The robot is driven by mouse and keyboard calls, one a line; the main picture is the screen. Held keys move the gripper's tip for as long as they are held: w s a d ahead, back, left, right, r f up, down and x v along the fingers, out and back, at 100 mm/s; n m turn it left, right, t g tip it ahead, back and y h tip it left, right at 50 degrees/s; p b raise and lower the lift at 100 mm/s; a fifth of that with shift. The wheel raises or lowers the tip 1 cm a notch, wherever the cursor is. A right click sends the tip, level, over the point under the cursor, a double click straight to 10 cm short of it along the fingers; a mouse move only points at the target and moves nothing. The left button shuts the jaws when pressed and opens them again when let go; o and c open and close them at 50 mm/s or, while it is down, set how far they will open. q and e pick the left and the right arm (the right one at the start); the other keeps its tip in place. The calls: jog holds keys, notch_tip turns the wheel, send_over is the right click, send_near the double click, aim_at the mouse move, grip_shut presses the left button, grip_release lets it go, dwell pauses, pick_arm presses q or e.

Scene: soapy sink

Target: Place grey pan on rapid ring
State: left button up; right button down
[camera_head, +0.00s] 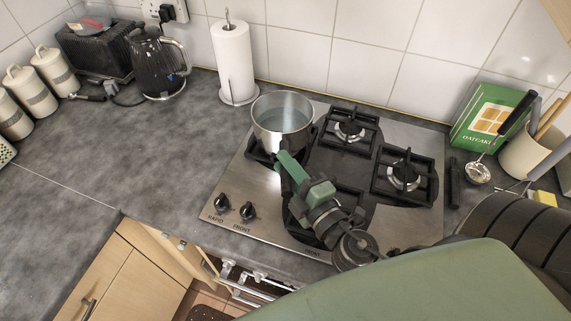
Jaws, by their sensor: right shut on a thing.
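The grey pan (283,122) is a shiny, open metal pan and stands upright over the back-left ring of the gas hob (387,221). It hides most of that ring; dark pan supports show at its lower left. I cannot tell whether its base rests on them. My right gripper (283,165) is at the near side of the pan, shut on its handle, which is mostly hidden by the fingers. My left gripper is out of view.
Two uncovered burners (404,176) lie right of the pan. My right arm covers part of the front-left burner. A paper towel roll (234,62) stands behind left, with a black kettle (157,65) further left. A utensil pot (527,155) stands right.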

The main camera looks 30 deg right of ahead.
jog(key=shift+r, duration=0.1)
jog(key=c, duration=1.1)
grip_release()
jog(key=shift+c, duration=0.2)
jog(key=shift+s+f, duration=0.1)
jog(key=shift+f, duration=0.25)
jog(key=shift+s+f+b, duration=0.15)
jog(key=shift+s+b, duration=0.3)
jog(key=shift+b, duration=0.1)
jog(key=s+b, duration=0.4)
jog(key=s, duration=0.2)
jog(key=shift+s+d+r, duration=0.2)
jog(key=shift+s+r, duration=0.2)
jog(key=shift+r, duration=0.05)
